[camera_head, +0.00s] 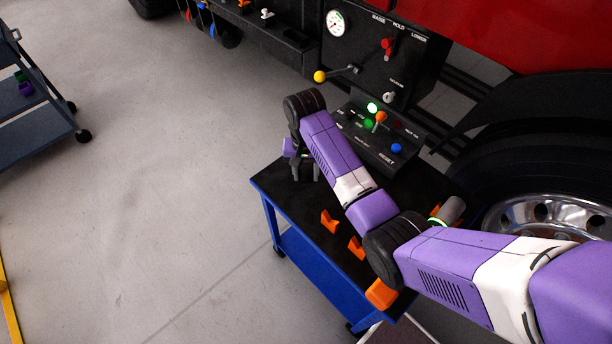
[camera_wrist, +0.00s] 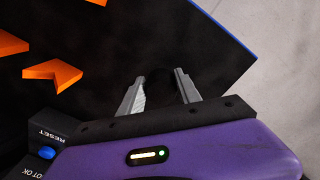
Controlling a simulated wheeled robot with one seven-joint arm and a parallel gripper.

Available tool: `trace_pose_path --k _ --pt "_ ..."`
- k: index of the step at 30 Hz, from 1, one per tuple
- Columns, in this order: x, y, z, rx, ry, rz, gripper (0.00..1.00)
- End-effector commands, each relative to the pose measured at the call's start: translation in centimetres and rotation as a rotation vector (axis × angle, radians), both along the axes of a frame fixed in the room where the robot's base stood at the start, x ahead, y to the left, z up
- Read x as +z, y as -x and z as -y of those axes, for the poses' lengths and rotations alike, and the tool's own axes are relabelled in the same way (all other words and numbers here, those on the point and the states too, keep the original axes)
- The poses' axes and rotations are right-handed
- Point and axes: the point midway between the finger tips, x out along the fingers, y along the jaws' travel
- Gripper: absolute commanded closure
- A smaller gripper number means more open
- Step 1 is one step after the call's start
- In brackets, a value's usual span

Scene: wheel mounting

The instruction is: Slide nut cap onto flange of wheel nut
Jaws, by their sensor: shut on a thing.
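My gripper (camera_head: 305,172) hangs over the far left part of the cart's black top. In the wrist view my gripper (camera_wrist: 158,85) has its two grey fingers apart, with a dark rounded thing (camera_wrist: 160,78) between them. It blends into the black cart top; it seems to be the nut cap, but its shape is hard to tell. The truck wheel (camera_head: 545,212) with its chrome rim is at the right in the head view, well away from my gripper and partly behind my arm. The wheel nut and its flange cannot be made out.
The blue cart (camera_head: 343,291) carries orange holders (camera_head: 329,221), a grey cylindrical tool (camera_head: 451,210) and a button box (camera_head: 372,138). The blue RESET button (camera_wrist: 47,153) is close to my gripper in the wrist view. The truck's control panel (camera_head: 365,65) stands behind. Open floor lies left.

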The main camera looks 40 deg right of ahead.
Motion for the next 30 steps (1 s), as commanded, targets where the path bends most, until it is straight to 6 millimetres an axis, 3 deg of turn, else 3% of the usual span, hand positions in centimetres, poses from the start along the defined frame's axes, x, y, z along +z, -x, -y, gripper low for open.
trace_pose_path --k 13,21,30 --pt "10.8 0.0 0.0 0.000 0.000 0.000 1.00" --pt "14.5 0.0 0.0 0.000 0.001 -0.001 1.00" --pt "17.0 0.0 0.0 0.000 0.001 -0.001 1.00"
